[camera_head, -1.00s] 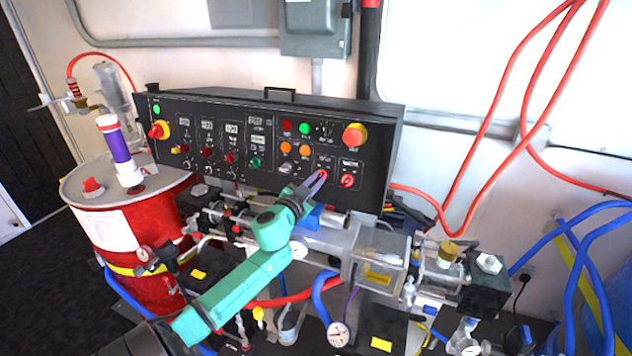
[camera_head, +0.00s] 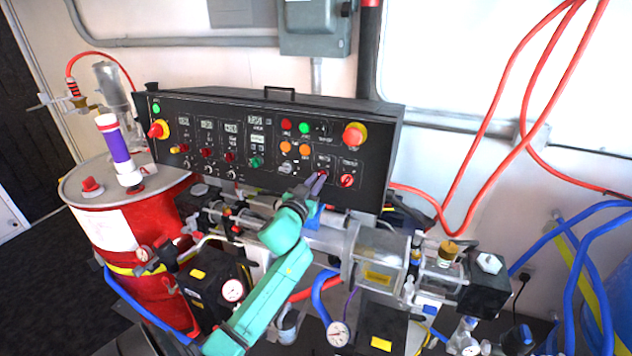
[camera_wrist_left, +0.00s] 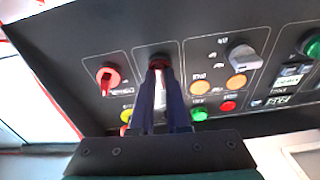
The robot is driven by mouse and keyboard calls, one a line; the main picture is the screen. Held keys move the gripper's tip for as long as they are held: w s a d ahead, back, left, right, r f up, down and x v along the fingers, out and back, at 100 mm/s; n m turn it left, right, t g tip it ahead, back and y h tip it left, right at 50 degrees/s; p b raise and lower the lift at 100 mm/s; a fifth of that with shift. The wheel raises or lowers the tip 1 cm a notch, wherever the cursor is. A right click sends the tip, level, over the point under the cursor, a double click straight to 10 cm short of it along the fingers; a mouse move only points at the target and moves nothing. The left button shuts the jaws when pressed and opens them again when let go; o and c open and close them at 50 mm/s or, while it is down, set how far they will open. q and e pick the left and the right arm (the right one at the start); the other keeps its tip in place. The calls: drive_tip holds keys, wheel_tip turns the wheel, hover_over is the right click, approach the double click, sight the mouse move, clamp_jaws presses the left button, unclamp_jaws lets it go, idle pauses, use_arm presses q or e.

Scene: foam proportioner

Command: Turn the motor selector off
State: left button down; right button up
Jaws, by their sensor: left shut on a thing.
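The black control panel (camera_head: 265,165) carries several knobs and buttons. My left gripper (camera_head: 319,178) reaches its lower right part from below. In the left wrist view, the gripper's dark fingers (camera_wrist_left: 160,70) are shut on a red selector knob (camera_wrist_left: 159,58), which they partly cover. The same knob shows at the fingertips in the head view (camera_head: 323,174). A second red selector knob (camera_head: 347,180) is just to its right. A grey selector knob (camera_head: 286,168) is to the left. The labels are too small to read, and the held knob's pointing direction is hidden. My right gripper is out of view.
A red-and-yellow emergency stop (camera_head: 354,136) sits above the held knob. Pump cylinders and fittings (camera_head: 380,258) lie below the panel, close to my left arm. A red drum (camera_head: 120,235) stands at the left, and red hoses (camera_head: 490,130) hang at the right.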

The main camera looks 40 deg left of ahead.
use_arm(q)
drive_tip(key=shift+d+f+n+g+y+p, duration=0.1)
drive_tip(key=shift+n+g+y+p, duration=0.3)
drive_tip(key=shift+n, duration=1.7)
drive_tip(key=shift+d+f+n+g+y+b, duration=0.1)
drive_tip(key=shift+n+y, duration=0.5)
drive_tip(key=shift+n, duration=1.5)
drive_tip(key=c, duration=0.9)
unclamp_jaws()
drive_tip(key=shift+r, duration=0.2)
